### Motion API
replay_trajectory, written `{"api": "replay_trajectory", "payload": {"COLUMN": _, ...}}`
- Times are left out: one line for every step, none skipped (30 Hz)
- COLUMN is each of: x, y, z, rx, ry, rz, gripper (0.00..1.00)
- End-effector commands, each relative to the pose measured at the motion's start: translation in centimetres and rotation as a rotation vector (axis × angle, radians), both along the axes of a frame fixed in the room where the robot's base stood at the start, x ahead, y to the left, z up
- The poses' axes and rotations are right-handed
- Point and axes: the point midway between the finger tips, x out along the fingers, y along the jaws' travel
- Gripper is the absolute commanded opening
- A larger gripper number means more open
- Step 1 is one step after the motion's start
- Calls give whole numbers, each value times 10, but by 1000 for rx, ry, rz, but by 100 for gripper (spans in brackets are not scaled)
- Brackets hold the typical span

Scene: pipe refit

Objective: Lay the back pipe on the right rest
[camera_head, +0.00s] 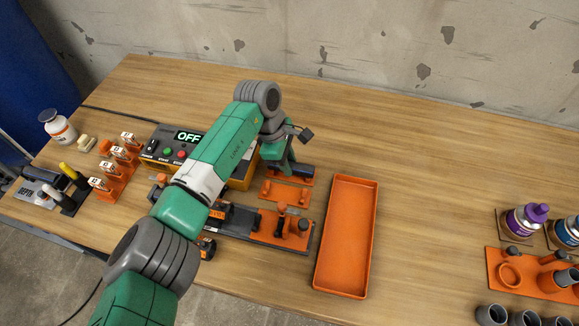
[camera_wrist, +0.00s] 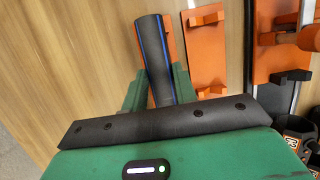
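My gripper (camera_wrist: 160,80) has its two green fingers close against the sides of a dark grey pipe (camera_wrist: 152,45) with a blue stripe, with no clear gap showing. In the head view the pipe (camera_head: 300,171) shows partly beyond my gripper (camera_head: 284,168). It lies over an orange rest (camera_head: 305,181), on it or just above it; I cannot tell which. In the wrist view a strip of this rest (camera_wrist: 170,38) shows beside the pipe. A second orange rest (camera_head: 285,191) stands just in front, empty; it also shows in the wrist view (camera_wrist: 207,55).
An orange-and-black fixture (camera_head: 290,232) stands in front of the rests. A long orange tray (camera_head: 345,240), empty, is to their right. A control box (camera_head: 172,144) reading OFF is at left, partly behind my arm. The table's back right (camera_head: 430,150) is clear.

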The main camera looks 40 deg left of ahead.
Motion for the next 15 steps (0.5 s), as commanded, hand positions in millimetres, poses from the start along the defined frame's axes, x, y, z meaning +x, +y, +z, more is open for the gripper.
{"api": "replay_trajectory", "payload": {"x": 0, "y": 0, "z": 0, "rx": 0, "ry": 0, "rz": 0, "gripper": 8}}
{"api": "replay_trajectory", "payload": {"x": 0, "y": 0, "z": 0, "rx": 0, "ry": 0, "rz": 0, "gripper": 8}}
{"api": "replay_trajectory", "payload": {"x": 0, "y": 0, "z": 0, "rx": 0, "ry": 0, "rz": 0, "gripper": 8}}
{"api": "replay_trajectory", "payload": {"x": 0, "y": 0, "z": 0, "rx": 0, "ry": 0, "rz": 0, "gripper": 8}}
{"api": "replay_trajectory", "payload": {"x": 0, "y": 0, "z": 0, "rx": 0, "ry": 0, "rz": 0, "gripper": 8}}
{"api": "replay_trajectory", "payload": {"x": 0, "y": 0, "z": 0, "rx": 0, "ry": 0, "rz": 0, "gripper": 8}}
{"api": "replay_trajectory", "payload": {"x": 0, "y": 0, "z": 0, "rx": 0, "ry": 0, "rz": 0, "gripper": 8}}
{"api": "replay_trajectory", "payload": {"x": 0, "y": 0, "z": 0, "rx": 0, "ry": 0, "rz": 0, "gripper": 8}}
{"api": "replay_trajectory", "payload": {"x": 0, "y": 0, "z": 0, "rx": 0, "ry": 0, "rz": 0, "gripper": 8}}
{"api": "replay_trajectory", "payload": {"x": 0, "y": 0, "z": 1, "rx": 0, "ry": 0, "rz": 0, "gripper": 8}}
{"api": "replay_trajectory", "payload": {"x": 0, "y": 0, "z": 2, "rx": 0, "ry": 0, "rz": 0, "gripper": 8}}
{"api": "replay_trajectory", "payload": {"x": 0, "y": 0, "z": 4, "rx": 0, "ry": 0, "rz": 0, "gripper": 8}}
{"api": "replay_trajectory", "payload": {"x": 0, "y": 0, "z": 6, "rx": 0, "ry": 0, "rz": 0, "gripper": 8}}
{"api": "replay_trajectory", "payload": {"x": 0, "y": 0, "z": 7, "rx": -1, "ry": -1, "rz": 0, "gripper": 8}}
{"api": "replay_trajectory", "payload": {"x": 0, "y": 0, "z": 8, "rx": -1, "ry": -1, "rz": 0, "gripper": 8}}
